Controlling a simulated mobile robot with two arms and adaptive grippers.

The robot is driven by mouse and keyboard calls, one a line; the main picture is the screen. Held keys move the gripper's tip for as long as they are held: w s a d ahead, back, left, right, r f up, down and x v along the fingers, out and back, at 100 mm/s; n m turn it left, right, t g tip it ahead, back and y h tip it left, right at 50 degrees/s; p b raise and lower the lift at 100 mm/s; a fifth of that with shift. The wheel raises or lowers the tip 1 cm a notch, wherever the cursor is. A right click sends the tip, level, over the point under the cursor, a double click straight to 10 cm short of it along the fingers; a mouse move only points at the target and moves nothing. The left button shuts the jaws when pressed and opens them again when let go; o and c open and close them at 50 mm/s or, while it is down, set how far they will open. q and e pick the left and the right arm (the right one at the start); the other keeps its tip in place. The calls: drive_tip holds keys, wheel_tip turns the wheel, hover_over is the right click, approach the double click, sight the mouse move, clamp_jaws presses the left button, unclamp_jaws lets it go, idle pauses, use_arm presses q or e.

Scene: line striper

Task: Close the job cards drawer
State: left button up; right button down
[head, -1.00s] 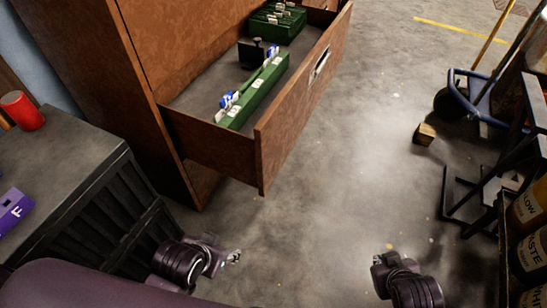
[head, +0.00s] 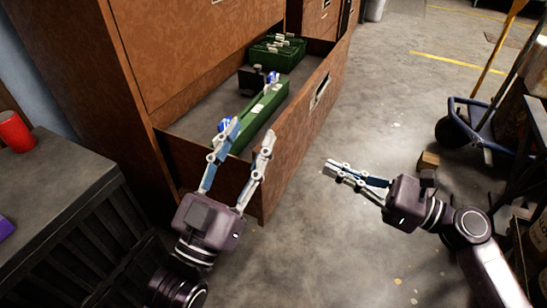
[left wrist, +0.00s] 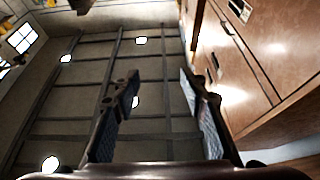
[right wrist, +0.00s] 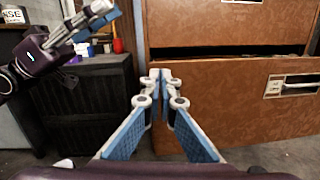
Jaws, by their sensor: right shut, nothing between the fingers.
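The brown drawer (head: 298,123) is pulled far out of the cabinet (head: 200,50) in the head view. Its front carries a metal handle with a label too small to read; the front also shows in the right wrist view (right wrist: 235,105), with the handle (right wrist: 292,86) at right. My left gripper (head: 248,138) is open and empty, overlapping the drawer's near end in the head view; whether it touches cannot be told. It points up in the left wrist view (left wrist: 158,80). My right gripper (head: 330,168) is shut and empty, right of the drawer front and apart from it.
Inside the drawer are a green tray (head: 257,115), a black holder (head: 252,79) and a green box (head: 277,52). A dark cabinet (head: 60,200) with a red cup (head: 16,131) stands at left. A blue-framed cart (head: 470,125) and wooden block (head: 428,160) are at right. Floor before the drawer is clear.

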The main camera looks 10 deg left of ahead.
use_arm(q)
drive_tip(key=s+r+t+h+b, duration=0.1)
drive_tip(key=s+r+t, duration=0.2)
drive_tip(key=s+r, duration=0.1)
drive_tip(key=shift+a+r, duration=0.2)
drive_tip(key=shift+r, duration=0.7)
use_arm(e)
drive_tip(key=w+a+f+n+g, duration=0.1)
drive_tip(key=w+a, duration=0.1)
drive_tip(key=a, duration=1.1)
drive_tip(key=shift+w+a+f+n+g, duration=0.25)
drive_tip(key=shift+w+n+g, duration=0.05)
drive_tip(key=shift+w+n, duration=0.1)
use_arm(q)
drive_tip(key=shift+s, duration=0.1)
